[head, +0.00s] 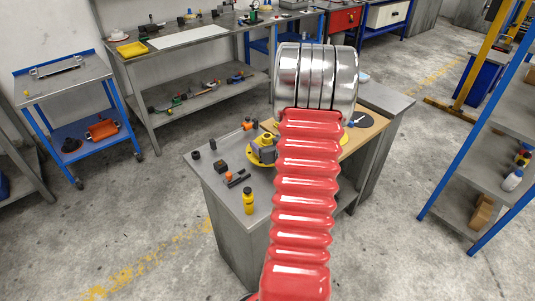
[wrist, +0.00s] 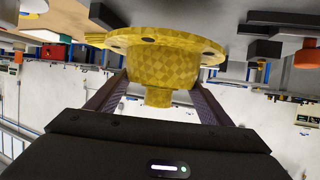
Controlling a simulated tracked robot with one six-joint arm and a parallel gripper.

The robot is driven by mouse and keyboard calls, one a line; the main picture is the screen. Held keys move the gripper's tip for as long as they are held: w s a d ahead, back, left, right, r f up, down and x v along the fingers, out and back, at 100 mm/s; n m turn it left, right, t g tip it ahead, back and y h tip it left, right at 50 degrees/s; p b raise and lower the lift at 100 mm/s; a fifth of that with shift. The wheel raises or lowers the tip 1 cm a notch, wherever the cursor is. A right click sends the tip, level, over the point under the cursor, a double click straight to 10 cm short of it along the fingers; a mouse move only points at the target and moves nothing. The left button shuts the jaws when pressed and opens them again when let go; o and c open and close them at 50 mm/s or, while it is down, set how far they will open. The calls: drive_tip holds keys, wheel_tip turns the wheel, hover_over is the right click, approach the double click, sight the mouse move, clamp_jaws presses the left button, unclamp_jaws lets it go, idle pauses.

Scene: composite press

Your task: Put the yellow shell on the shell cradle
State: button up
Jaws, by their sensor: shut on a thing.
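The yellow shell (wrist: 156,80) has a wide round flange with dark holes and a narrower boss. In the wrist view it sits between the two fingers of my gripper (wrist: 157,88), which is shut on its body. In the head view my red sleeved arm hides the gripper. A yellow flanged part (head: 262,152) with a grey block shows just left of the arm over the grey bench (head: 222,190); I cannot tell whether it is the held shell. I cannot pick out the shell cradle for sure; my arm covers the middle of the bench.
A yellow bottle (head: 249,201) and small dark parts (head: 221,167) stand on the bench's left side. A tan board (head: 368,130) lies at its right. A blue-framed cart (head: 65,85) and a long bench (head: 190,38) are behind; a blue shelf rack (head: 480,150) is at right.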

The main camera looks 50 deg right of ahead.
drive_tip(key=shift+f, duration=0.4)
drive_tip(key=shift+f, duration=2.05)
drive_tip(key=o, duration=1.3)
drive_tip(key=shift+c, duration=0.2)
drive_tip(key=shift+s, duration=0.1)
drive_tip(key=v, duration=1.1)
drive_tip(key=shift+s+a+r, duration=0.1)
drive_tip(key=shift+s+a, duration=0.1)
drive_tip(key=shift+s, duration=0.15)
